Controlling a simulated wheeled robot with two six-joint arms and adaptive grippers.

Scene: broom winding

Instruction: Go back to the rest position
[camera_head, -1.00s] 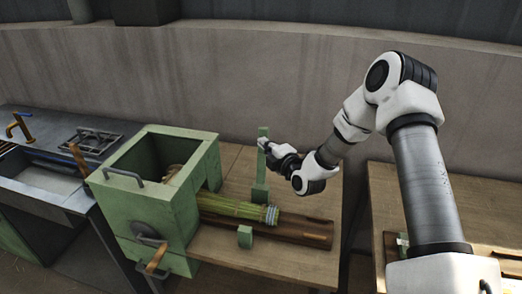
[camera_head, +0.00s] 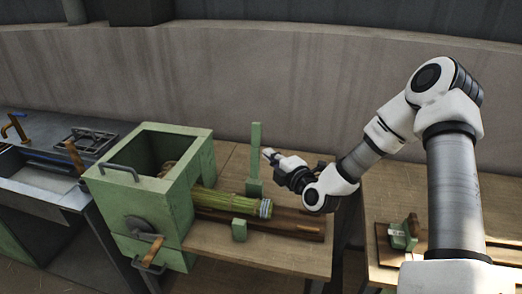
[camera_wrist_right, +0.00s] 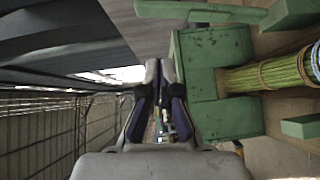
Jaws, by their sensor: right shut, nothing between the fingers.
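My right gripper (camera_head: 268,154) is shut and empty, just right of the upright green post (camera_head: 255,160) and above the wooden bench. In the right wrist view its fingers (camera_wrist_right: 162,68) lie close together. A bundle of green-yellow broom bristles (camera_head: 225,200) lies with one end in the opening of the green box machine (camera_head: 205,165) and a banded end facing right. The bundle also shows in the right wrist view (camera_wrist_right: 270,75), to the right of the fingers. My left gripper is not in view.
The bench (camera_head: 225,250) also carries a small green block (camera_head: 239,230) and a dark wooden board (camera_head: 290,226). The machine has a crank with a wooden handle (camera_head: 153,250). A sink counter (camera_head: 45,185) stands left. A second bench (camera_head: 400,185) stands right.

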